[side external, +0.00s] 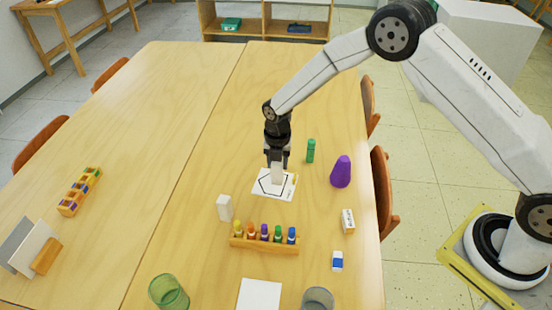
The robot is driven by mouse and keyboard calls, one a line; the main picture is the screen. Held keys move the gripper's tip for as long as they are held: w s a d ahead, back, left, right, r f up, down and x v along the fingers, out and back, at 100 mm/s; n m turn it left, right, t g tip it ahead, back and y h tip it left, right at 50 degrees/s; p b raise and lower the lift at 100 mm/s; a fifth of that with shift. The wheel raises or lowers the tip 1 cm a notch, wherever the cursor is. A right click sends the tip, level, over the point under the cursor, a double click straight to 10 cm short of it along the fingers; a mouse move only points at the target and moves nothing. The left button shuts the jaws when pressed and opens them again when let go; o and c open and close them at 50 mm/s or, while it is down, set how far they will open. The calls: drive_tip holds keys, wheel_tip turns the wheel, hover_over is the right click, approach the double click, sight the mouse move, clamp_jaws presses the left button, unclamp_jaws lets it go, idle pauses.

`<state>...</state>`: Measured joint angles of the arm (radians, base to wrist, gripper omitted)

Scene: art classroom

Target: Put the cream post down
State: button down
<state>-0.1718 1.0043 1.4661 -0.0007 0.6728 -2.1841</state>
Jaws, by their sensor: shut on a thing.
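The cream post (277,174) is upright between the fingers of my gripper (277,161), which points straight down and is shut on it. The post's lower end is over a white card (260,187) with a dark outlined shape. I cannot tell whether the post's base touches the card or hangs just above it. The upper part of the post is hidden by the fingers.
A white block (225,207) stands left of the card. A wooden rack (265,244) of colored pegs is in front. A purple cone (341,171) and green cylinder (310,151) stand to the right. The table's back half is clear.

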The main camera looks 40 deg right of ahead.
sight(274, 171)
drive_tip(key=shift+w+f, duration=0.45)
drive_tip(key=shift+f, duration=0.05)
drive_tip(key=shift+w+f, duration=0.25)
drive_tip(key=shift+f, duration=0.1)
drive_tip(key=shift+a+f, duration=0.1)
drive_tip(key=shift+f, duration=1.4)
drive_tip(key=shift+f, duration=0.15)
drive_tip(key=shift+c, duration=1.2)
unclamp_jaws()
wheel_tip(274, 171, up, 12)
drive_tip(key=shift+r, duration=0.15)
